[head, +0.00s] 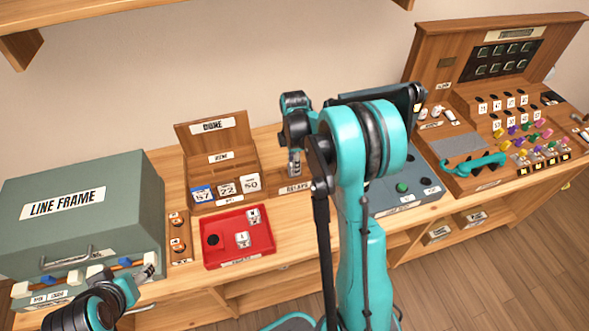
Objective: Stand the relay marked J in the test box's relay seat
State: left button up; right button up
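Two pale relay-like blocks with small dark markings stand in the red tray (208,262), one near the middle (242,240) and one at the back right (253,216). I cannot read which one, if either, is J. A wooden relay rack (296,189) with a partly readable label is behind the tray to the right. My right gripper (294,170) points down over this rack; its fingertips are too small to judge. The grey-blue box with a green button (402,188) looks like the test box; my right arm hides much of it, and I cannot make out its seat. My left gripper (150,268) is low at the left.
A large green case marked LINE FRAME (80,205) fills the left. A wooden box marked DONE (213,128) holds number cards. A switchboard with coloured plugs and a teal handset (475,164) stands at the right. My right arm crosses the middle.

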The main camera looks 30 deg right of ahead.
grip_shut()
jog(key=shift+r, duration=0.1)
jog(key=shift+r+p, duration=2.05)
jog(key=shift+r, duration=0.95)
